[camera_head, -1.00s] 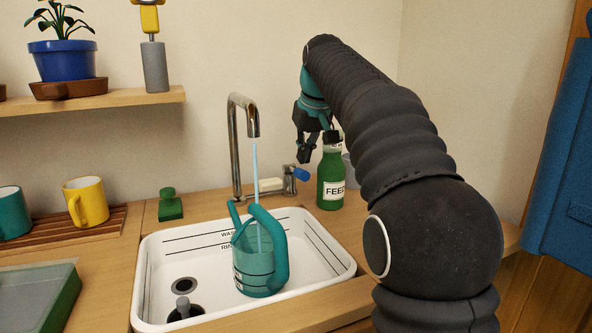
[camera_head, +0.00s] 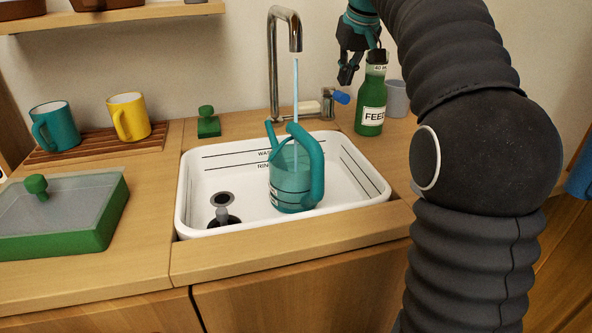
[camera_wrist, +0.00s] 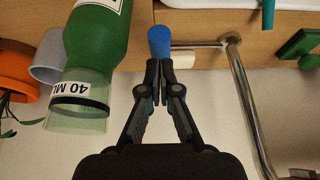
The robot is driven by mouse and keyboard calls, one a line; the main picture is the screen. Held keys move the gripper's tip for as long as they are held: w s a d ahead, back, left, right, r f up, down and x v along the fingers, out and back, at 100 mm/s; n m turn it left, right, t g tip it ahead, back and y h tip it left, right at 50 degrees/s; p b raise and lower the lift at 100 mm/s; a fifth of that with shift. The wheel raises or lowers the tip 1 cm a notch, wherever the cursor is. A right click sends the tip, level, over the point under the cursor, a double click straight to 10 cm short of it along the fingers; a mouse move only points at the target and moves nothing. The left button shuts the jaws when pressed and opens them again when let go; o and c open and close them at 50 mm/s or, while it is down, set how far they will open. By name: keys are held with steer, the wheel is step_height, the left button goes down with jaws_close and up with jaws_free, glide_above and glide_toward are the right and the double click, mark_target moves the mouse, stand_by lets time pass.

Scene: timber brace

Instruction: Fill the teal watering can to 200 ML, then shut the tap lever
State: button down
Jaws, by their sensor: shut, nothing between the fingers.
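The teal watering can (camera_head: 291,182) stands upright in the white sink, with a stream of water (camera_head: 295,85) falling into it from the chrome tap (camera_head: 273,60). The water level against its marks is too small to read. The blue-tipped tap lever (camera_head: 341,97) sticks out to the right at the tap's base. My gripper (camera_head: 346,80) is above the lever, shut and empty. In the wrist view my closed fingertips (camera_wrist: 160,66) point at the blue lever end (camera_wrist: 159,42); I cannot tell whether they touch it.
A green FEED bottle (camera_head: 371,105) stands just right of the lever, close to my gripper, with a grey cup (camera_head: 397,98) behind it. A bar of soap (camera_head: 308,107) lies beside the tap. The white sink (camera_head: 190,195) has a drain and a plug at left.

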steer(key=shift+f+b, duration=0.75)
steer(key=shift+f, duration=0.3)
stand_by(3.5)
steer(key=shift+f+b, duration=0.4)
steer(key=shift+f, duration=0.15)
step_height(320, 180, up, 5)
steer(key=p, duration=0.4)
steer(key=shift+r, duration=1.1)
